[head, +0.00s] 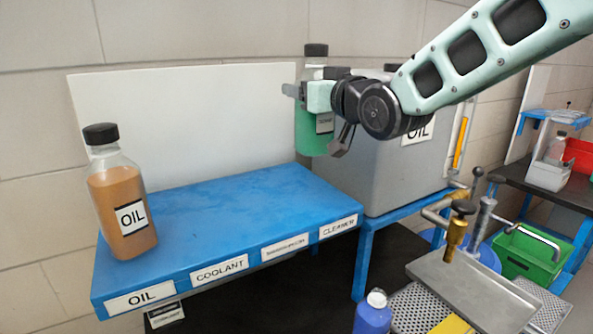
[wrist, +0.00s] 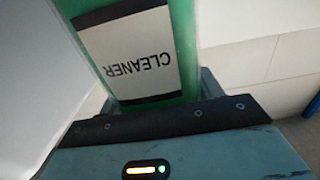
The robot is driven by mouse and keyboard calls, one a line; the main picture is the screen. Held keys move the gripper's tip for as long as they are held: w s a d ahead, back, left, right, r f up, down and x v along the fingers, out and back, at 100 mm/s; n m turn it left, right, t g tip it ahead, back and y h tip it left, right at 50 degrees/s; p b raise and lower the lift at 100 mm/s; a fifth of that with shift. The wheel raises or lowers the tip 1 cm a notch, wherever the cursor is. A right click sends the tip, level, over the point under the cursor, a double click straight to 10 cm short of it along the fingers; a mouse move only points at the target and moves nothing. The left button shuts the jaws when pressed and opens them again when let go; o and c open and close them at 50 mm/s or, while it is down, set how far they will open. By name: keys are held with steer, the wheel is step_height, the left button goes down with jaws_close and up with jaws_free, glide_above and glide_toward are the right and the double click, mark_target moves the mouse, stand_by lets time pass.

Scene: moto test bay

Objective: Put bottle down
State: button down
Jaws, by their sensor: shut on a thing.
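A clear bottle of green liquid with a black cap (head: 311,132) is held upright by my gripper (head: 318,97), above the right end of the blue shelf (head: 232,208). My gripper is shut around its middle, and my arm partly hides the bottle. In the wrist view the bottle's label reads CLEANER, upside down (wrist: 130,58). The shelf's front edge has labels, among them OIL, COOLANT and, at the right end, CLEANER (head: 338,226). The bottle appears to be above the shelf top; the exact gap is hard to tell.
An orange-brown OIL bottle (head: 121,200) stands at the shelf's left end. The rest of the shelf top is clear. A white panel (head: 190,120) stands behind. A grey OIL tank (head: 385,175) stands to the right, close to my gripper. A metal tray (head: 475,290) and fittings are lower right.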

mark_target(309, 137)
step_height(309, 137, down, 9)
steer(key=p, duration=0.3)
steer(key=shift+r, duration=0.15)
steer(key=shift+f, duration=0.55)
steer(key=shift+c, duration=1.4)
jaws_free()
steer(key=shift+r, duration=0.15)
steer(key=b+v, duration=0.5)
steer(key=v, duration=0.7)
